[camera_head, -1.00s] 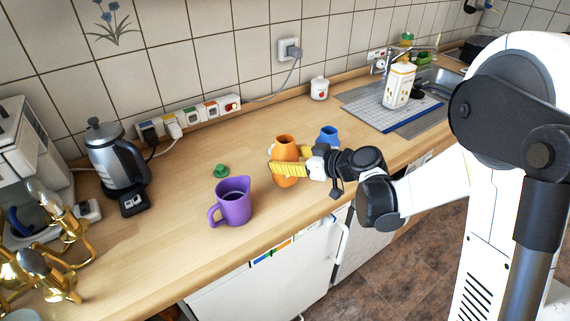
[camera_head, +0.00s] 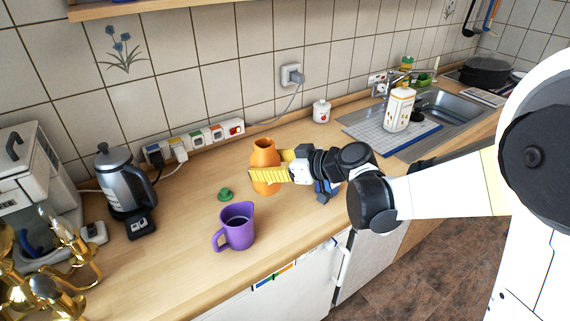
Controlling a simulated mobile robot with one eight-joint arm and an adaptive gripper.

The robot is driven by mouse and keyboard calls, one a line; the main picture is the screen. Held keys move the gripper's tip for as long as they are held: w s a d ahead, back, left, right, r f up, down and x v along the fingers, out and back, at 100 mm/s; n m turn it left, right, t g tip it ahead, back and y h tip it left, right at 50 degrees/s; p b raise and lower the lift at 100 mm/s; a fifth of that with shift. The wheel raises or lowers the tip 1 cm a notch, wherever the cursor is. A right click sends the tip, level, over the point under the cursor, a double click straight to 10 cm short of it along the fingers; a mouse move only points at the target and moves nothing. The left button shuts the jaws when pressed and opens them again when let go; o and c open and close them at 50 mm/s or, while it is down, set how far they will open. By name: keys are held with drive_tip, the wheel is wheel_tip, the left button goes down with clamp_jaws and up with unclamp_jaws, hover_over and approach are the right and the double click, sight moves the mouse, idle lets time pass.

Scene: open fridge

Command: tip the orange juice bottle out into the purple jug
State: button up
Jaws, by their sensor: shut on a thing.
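The orange bottle (camera_head: 265,157) is held upright, its open mouth facing up. My gripper (camera_head: 269,174), with yellow fingers, is shut around its body from the right. The bottle appears lifted off the counter, though its base is hard to judge. The purple jug (camera_head: 238,231) stands upright on the counter, nearer the front edge than the bottle and slightly left of it. Its handle points left, its top is open, and its inside looks dark. The bottle is apart from the jug.
A small green lid (camera_head: 225,194) lies on the wooden counter left of the bottle. A blue item (camera_head: 323,188) is mostly hidden by my gripper. A kettle (camera_head: 123,183) and a brass candlestick (camera_head: 62,248) stand at left. A white carton-shaped container (camera_head: 398,108) stands near the sink.

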drive_tip(key=s+a+r+n+g+y, duration=0.1)
drive_tip(key=s+a+r+n+g, duration=0.1)
drive_tip(key=s+a+r, duration=0.3)
drive_tip(key=f+b, duration=0.1)
drive_tip(key=f, duration=0.3)
drive_tip(key=w+a+f+b, duration=0.1)
drive_tip(key=f, duration=0.1)
drive_tip(key=shift+f+b, duration=0.1)
drive_tip(key=shift+b, duration=0.25)
drive_tip(key=w+f+n+t+b, duration=0.1)
drive_tip(key=n+t+b, duration=0.1)
drive_tip(key=n, duration=0.1)
drive_tip(key=w+d+f+n+t+b, duration=0.1)
drive_tip(key=n+t+b, duration=0.1)
drive_tip(key=n+b, duration=0.1)
drive_tip(key=w+d+n+t+b, duration=0.1)
drive_tip(key=w+n+t+b, duration=0.1)
drive_tip(key=n, duration=0.3)
drive_tip(key=shift+f+t+h+b, duration=0.3)
drive_tip(key=shift+f+t+b, duration=0.1)
drive_tip(key=shift+t+b, duration=0.2)
